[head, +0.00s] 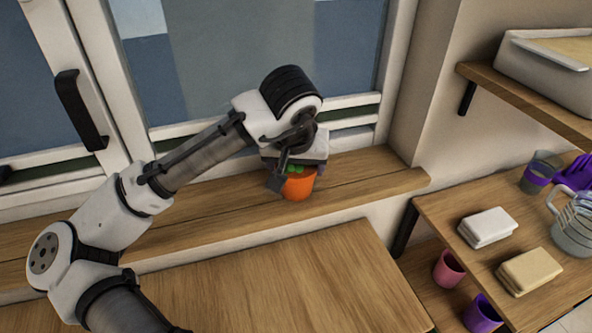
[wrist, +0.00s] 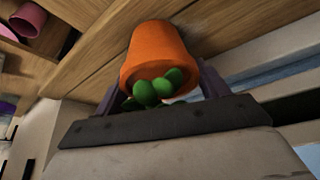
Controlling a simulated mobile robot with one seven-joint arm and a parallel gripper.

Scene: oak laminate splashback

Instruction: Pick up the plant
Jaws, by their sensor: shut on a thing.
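The plant is a small orange pot (head: 299,185) with green round leaves (head: 294,169). In the head view it is at the wooden window sill, under my gripper (head: 280,180). In the wrist view the orange pot (wrist: 157,50) and its leaves (wrist: 158,86) sit between the two dark fingers of my gripper (wrist: 160,90), which is shut on the plant. The gripper body hides part of the leaves. I cannot tell whether the pot's base touches the sill.
The window sill (head: 370,172) runs below a window with a black handle (head: 82,110). A wooden counter (head: 290,285) is in front. At right, a shelf holds a white block (head: 487,227), a tan block (head: 529,271) and a glass pitcher (head: 575,232). Pink (head: 448,269) and purple (head: 482,313) cups are below.

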